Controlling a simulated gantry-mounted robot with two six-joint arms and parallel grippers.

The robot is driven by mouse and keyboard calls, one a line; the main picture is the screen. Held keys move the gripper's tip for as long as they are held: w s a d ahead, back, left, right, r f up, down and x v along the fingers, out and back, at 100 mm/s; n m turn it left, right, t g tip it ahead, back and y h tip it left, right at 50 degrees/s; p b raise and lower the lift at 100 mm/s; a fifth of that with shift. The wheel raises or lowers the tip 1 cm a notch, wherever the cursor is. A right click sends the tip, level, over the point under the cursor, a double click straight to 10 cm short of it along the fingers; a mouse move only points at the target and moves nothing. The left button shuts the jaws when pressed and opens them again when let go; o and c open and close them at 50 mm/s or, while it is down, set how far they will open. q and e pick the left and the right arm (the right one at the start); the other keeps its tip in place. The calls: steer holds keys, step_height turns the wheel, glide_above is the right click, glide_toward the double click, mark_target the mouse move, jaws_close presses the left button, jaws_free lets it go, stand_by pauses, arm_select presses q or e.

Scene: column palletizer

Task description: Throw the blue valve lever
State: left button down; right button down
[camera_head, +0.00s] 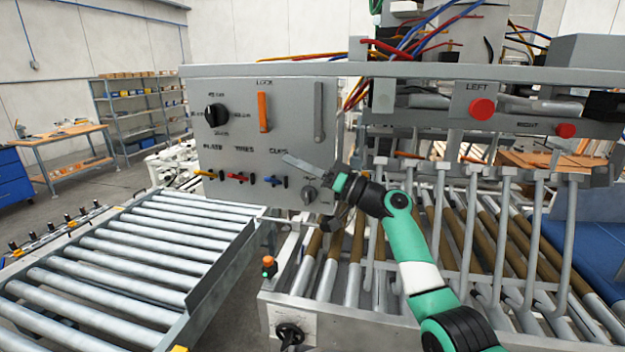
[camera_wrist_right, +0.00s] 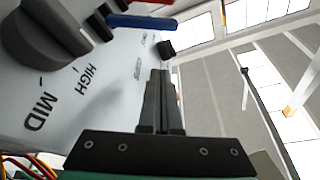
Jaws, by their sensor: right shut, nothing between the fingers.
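The blue valve lever (camera_head: 270,180) is the rightmost of three small coloured levers low on the grey panel (camera_head: 240,140). It lies roughly level in the head view. In the right wrist view the blue lever (camera_wrist_right: 142,22) shows near the top as a bar, ahead of the fingertips and apart from them. My right gripper (camera_head: 287,157) reaches in from the right, its fingers just above and right of the blue lever. In the wrist view my right gripper (camera_wrist_right: 160,72) has its fingers together with nothing between them. My left gripper is out of view.
A red lever (camera_head: 233,177) and a yellow lever (camera_head: 206,174) sit left of the blue one. A grey MID/HIGH knob (camera_wrist_right: 45,30) is close beside the right gripper. An orange handle (camera_head: 263,112) and a black dial (camera_head: 216,115) are higher. Roller conveyors (camera_head: 130,250) lie below.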

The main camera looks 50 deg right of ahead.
mark_target(273, 181)
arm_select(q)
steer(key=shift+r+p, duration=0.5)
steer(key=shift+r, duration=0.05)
arm_select(e)
steer(key=w+a+f, duration=0.2)
steer(key=shift+w+a+f, duration=0.1)
steer(key=shift+a+f, duration=0.2)
steer(key=shift+a, duration=0.05)
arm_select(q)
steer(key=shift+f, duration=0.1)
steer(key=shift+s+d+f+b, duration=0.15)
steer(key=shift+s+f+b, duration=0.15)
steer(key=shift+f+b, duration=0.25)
arm_select(e)
steer(key=shift+a+f, duration=0.15)
steer(key=shift+f, duration=0.05)
